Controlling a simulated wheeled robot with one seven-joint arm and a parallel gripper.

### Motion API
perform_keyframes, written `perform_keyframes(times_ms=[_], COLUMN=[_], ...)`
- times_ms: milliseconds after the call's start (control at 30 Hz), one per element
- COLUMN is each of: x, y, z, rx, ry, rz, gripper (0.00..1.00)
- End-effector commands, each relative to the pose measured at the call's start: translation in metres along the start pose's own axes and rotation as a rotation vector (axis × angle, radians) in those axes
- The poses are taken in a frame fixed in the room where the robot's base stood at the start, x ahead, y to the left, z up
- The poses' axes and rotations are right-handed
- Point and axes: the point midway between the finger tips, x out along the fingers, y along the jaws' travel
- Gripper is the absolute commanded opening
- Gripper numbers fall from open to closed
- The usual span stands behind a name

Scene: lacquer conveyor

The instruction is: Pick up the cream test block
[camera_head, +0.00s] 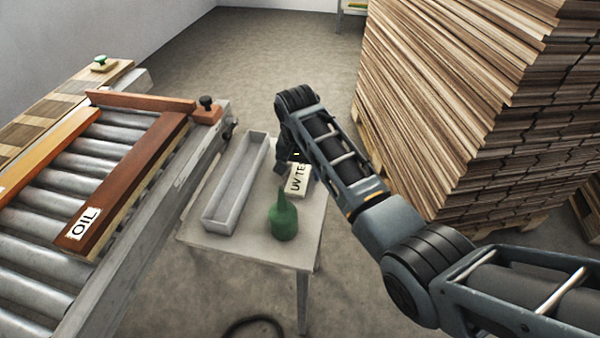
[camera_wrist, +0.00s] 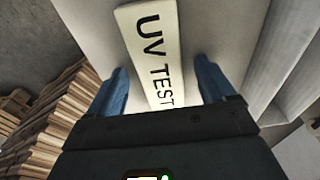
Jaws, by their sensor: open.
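The cream test block (camera_head: 297,181), lettered "UV TEST", lies flat on the small pale table (camera_head: 308,231). My arm covers part of it in the head view. In the wrist view the block (camera_wrist: 146,52) runs lengthwise between the two blue fingers of my gripper (camera_wrist: 162,82). The fingers are open, one on each side of the block, with a gap visible on both sides. The block's near end is hidden behind the gripper body. Whether the fingertips are down at the block's height I cannot tell.
A grey metal tray (camera_head: 236,190) stands left of the block, and a green bottle (camera_head: 284,220) with a pointed spout stands just in front of it. A roller conveyor (camera_head: 60,250) with an "OIL" board (camera_head: 125,190) is at left. Tall board stacks (camera_head: 470,100) stand at right.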

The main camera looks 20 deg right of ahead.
Motion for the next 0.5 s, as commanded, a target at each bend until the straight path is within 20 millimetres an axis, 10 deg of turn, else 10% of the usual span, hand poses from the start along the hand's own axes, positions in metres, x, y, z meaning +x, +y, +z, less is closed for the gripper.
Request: perform_keyframes(times_ms=[500], x=[-0.0003], y=[0.0001], z=[-0.0001], rx=[0.000], ry=[0.000], rz=[0.000], gripper=[0.48])
